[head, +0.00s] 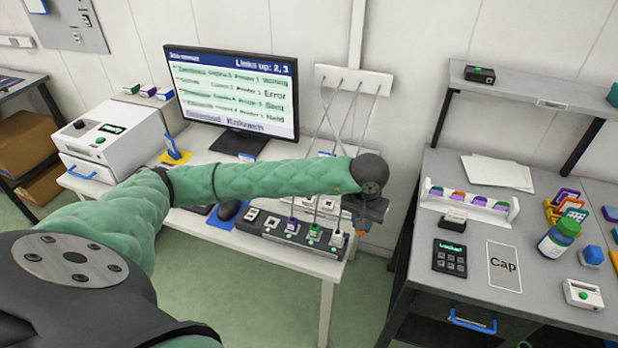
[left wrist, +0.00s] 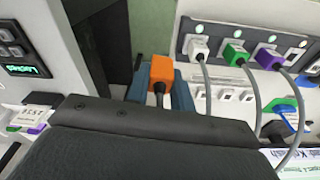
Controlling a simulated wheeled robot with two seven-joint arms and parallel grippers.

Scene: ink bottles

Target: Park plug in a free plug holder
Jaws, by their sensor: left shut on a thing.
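My left gripper (head: 366,218) is just past the right end of the white table in the head view, partly hidden by its own wrist. In the left wrist view it (left wrist: 160,85) is shut on an orange plug (left wrist: 161,69) with a dark cable end. The black socket strip (head: 262,240) runs along the table's front edge. It bears a purple plug (head: 292,228), a green plug (head: 314,233) and a white plug (head: 337,239). Low white holders (left wrist: 226,95) stand behind the strip; some look empty in the left wrist view. My right gripper is not in view.
Grey cables hang from a white wall bracket (head: 353,79) to the strip. A monitor (head: 236,92), mouse (head: 228,210) and white machine (head: 110,140) share the table. A gap separates it from the grey desk (head: 440,205), which bears a keypad (head: 449,257) and bottle (head: 558,240).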

